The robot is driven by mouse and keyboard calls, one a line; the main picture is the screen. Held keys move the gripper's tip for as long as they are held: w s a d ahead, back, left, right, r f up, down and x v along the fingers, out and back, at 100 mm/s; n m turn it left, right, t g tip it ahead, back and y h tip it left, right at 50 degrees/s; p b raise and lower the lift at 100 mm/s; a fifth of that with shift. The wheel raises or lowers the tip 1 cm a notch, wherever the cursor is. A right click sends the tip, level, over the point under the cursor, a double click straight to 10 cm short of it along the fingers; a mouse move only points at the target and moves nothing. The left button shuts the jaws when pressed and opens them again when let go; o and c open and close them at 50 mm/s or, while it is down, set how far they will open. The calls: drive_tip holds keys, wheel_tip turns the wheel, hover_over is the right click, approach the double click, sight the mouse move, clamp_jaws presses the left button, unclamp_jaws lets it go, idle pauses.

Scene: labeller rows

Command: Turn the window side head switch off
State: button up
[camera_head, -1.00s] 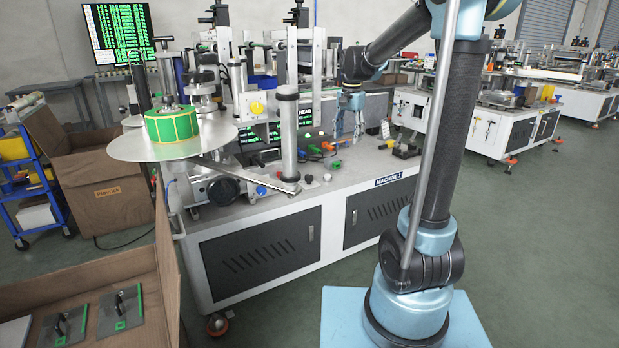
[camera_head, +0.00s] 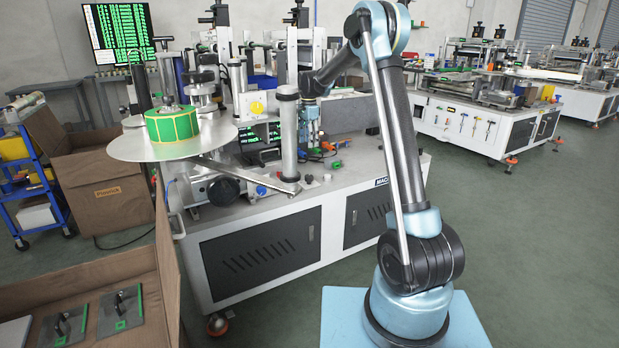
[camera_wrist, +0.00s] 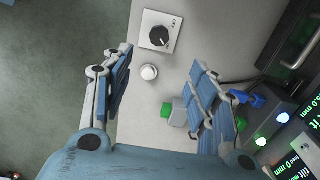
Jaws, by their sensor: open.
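In the wrist view a black rotary knob (camera_wrist: 158,37) sits on a white square plate with small lettering that I cannot read for sure. It lies just past the fingertips of my gripper (camera_wrist: 162,60). I cannot tell whether this knob is the window side head switch. My gripper is open and empty, with a finger on each side of a round white button (camera_wrist: 149,72).
The grey machine top ends at the left in the wrist view, with floor beyond. A label reel (camera_head: 172,125) stands at the machine's left.

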sight(309, 176)
wheel_tip(309, 176, down, 17)
drive_tip(key=shift+f, duration=0.1)
idle(0.6)
drive_tip(key=c, duration=1.1)
